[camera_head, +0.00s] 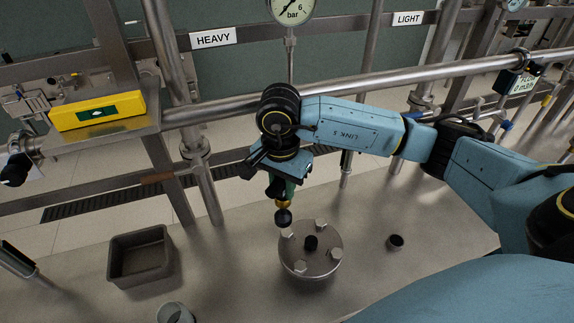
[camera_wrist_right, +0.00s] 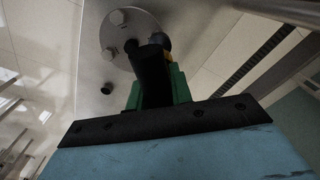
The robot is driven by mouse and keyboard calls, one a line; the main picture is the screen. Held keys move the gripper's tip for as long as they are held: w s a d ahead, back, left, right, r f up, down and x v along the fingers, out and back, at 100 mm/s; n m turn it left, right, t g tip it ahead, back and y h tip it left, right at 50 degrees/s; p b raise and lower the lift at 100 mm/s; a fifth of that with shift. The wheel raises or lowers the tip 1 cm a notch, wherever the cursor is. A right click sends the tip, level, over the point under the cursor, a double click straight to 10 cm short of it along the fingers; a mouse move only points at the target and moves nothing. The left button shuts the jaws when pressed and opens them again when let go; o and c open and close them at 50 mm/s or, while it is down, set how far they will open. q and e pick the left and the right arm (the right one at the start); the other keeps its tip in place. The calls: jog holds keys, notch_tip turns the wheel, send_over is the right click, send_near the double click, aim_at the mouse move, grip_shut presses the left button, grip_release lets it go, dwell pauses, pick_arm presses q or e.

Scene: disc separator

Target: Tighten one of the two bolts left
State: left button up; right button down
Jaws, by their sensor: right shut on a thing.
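My right gripper (camera_head: 282,186) hangs from the arm and is shut on a dark tool with a green body, a brass band and a black socket end (camera_head: 283,217). The tool points down. A round metal cover (camera_head: 312,270) lies below it, with several hex bolts near its rim and a black knob (camera_head: 311,242) in its middle. The socket is over the cover's upper left rim, by a bolt (camera_head: 286,232) that it partly hides. I cannot tell whether they touch. In the right wrist view the black tool (camera_wrist_right: 152,75) covers part of the cover (camera_wrist_right: 140,22).
A grey open bin (camera_head: 140,258) stands left of the cover. A metal cup (camera_head: 175,313) is at the bottom edge, and a small dark ring (camera_head: 396,242) lies right of the cover. Pipes and a rail (camera_head: 350,82) run behind. A yellow box (camera_head: 97,110) sits on a shelf.

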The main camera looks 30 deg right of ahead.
jog(key=shift+s+d+r+m, duration=0.1)
jog(key=shift+d+r+m, duration=0.2)
jog(key=shift+m, duration=0.3)
jog(key=shift+d+m+p, duration=0.1)
jog(key=shift+m+p, duration=0.2)
jog(key=shift+p, duration=0.05)
jog(key=shift+f, duration=0.1)
pick_arm(q)
jog(key=w, duration=0.1)
jog(key=w+r, duration=0.1)
jog(key=shift+w+d+r, duration=0.1)
jog(key=shift+w+r, duration=0.15)
jog(key=shift+w, duration=0.15)
